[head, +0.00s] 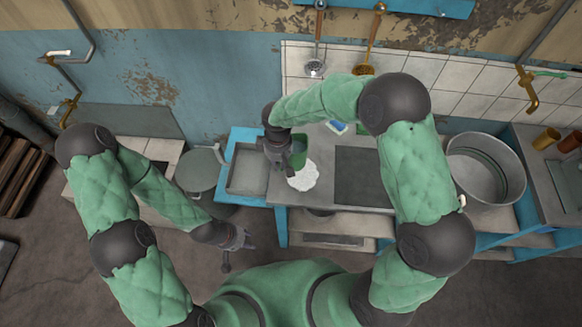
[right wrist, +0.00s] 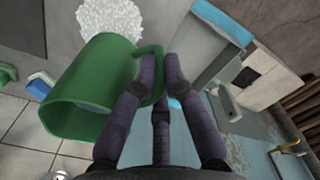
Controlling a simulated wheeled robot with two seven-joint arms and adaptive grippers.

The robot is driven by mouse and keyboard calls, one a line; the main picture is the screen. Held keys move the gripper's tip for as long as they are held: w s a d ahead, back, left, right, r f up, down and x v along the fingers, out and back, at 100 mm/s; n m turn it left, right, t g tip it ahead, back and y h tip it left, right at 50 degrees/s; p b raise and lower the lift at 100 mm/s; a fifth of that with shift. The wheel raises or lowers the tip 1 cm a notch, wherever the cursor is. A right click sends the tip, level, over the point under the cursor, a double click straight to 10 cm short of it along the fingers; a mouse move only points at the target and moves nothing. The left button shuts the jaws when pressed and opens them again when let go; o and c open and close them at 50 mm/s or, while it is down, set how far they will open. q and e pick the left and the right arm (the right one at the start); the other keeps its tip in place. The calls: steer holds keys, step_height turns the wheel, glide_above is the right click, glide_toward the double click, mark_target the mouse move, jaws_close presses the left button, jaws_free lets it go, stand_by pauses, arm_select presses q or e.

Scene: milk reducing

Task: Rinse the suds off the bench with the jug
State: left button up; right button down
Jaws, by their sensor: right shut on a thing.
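The green jug (head: 299,146) is at my right gripper (head: 277,148), over the bench (head: 285,215) by the wall tiles. In the right wrist view the jug (right wrist: 85,90) shows large, and my right gripper's fingers (right wrist: 160,72) are closed around its handle (right wrist: 152,62). The white suds (head: 303,177) lie as one round patch on the bench, just in front of the jug. They also show in the right wrist view (right wrist: 110,20), past the jug. I cannot tell whether the jug holds water. My left gripper (head: 238,248) hangs empty with its fingers apart, in front of the sink.
A sink basin (head: 246,182) in a blue frame adjoins the bench on the left. A dark panel (head: 362,172) lies right of the suds. A large metal pot (head: 484,170) stands further right. A blue sponge-like item (head: 337,127) lies at the back.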

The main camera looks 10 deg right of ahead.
steer(key=shift+w+a+f+b, duration=0.65)
steer(key=shift+f+b, duration=0.6)
steer(key=shift+f, duration=1.1)
steer(key=shift+s+d+r+m+t+y+b, duration=0.1)
steer(key=shift+d+r+t+y+b, duration=0.45)
steer(key=shift+y+b, duration=2.3)
steer(key=shift+s+d+r+m+t+y+b, duration=0.15)
steer(key=shift+r+t+y+b, duration=0.5)
steer(key=shift+b, duration=4.25)
steer(key=shift+s+d+r+m+t+y+b, duration=0.15)
steer(key=shift+d+r+y+b, duration=0.5)
steer(key=shift+y+b, duration=2.35)
steer(key=shift+w+a+r+h+b, duration=0.1)
steer(key=shift+a+r+h+b, duration=0.2)
steer(key=shift+h+b, duration=0.55)
